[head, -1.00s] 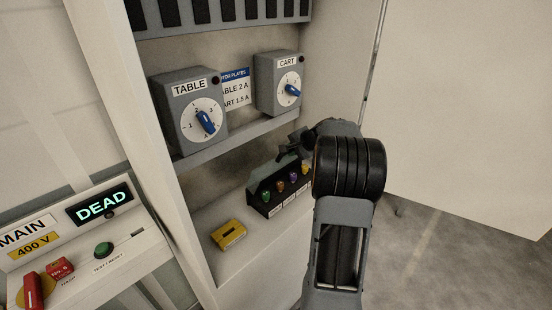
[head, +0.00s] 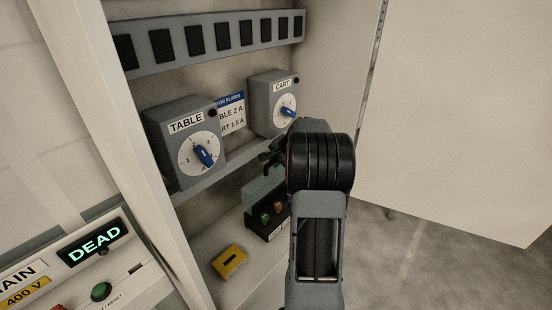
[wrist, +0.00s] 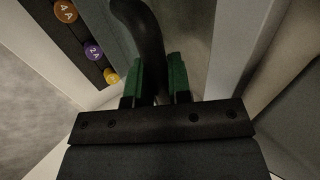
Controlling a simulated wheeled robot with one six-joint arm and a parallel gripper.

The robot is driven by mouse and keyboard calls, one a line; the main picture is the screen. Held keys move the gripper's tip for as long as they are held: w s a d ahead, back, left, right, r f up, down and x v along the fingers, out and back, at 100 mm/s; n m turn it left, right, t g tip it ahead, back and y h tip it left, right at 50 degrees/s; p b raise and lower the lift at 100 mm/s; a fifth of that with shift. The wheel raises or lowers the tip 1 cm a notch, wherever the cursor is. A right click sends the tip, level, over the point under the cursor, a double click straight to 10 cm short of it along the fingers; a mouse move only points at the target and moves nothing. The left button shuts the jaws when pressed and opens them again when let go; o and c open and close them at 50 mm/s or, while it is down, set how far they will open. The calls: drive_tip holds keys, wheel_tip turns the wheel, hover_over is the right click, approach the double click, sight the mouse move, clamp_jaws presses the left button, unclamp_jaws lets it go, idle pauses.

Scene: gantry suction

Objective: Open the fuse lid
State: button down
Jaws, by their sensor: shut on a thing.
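The fuse lid (head: 259,190) is a translucent grey-green panel at the fuse block, standing raised above and behind the coloured fuses in the head view. My gripper (head: 270,156) is at the lid's upper edge, partly hidden by my dark wrist. In the wrist view, the green-padded fingers (wrist: 157,82) are shut on a dark curved handle (wrist: 147,40), which appears to be the lid's. The fuse block (head: 256,226) shows green and orange fuses; its right part is hidden by my arm. Orange and purple fuses also show in the wrist view (wrist: 93,51).
The TABLE dial box (head: 183,120) and the CART dial box (head: 272,90) stand on a shelf just above. A yellow block (head: 229,260) lies on the cabinet floor left of the fuses. The cabinet side wall (head: 345,70) is to the right.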

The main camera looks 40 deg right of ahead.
drive_tip(key=shift+d+r, duration=0.1)
drive_tip(key=c, duration=1.1)
unclamp_jaws()
drive_tip(key=b+v, duration=0.2)
drive_tip(key=v, duration=1.1)
drive_tip(key=shift+s+r+b, duration=0.25)
drive_tip(key=shift+s+b, duration=0.05)
drive_tip(key=shift+b, duration=0.1)
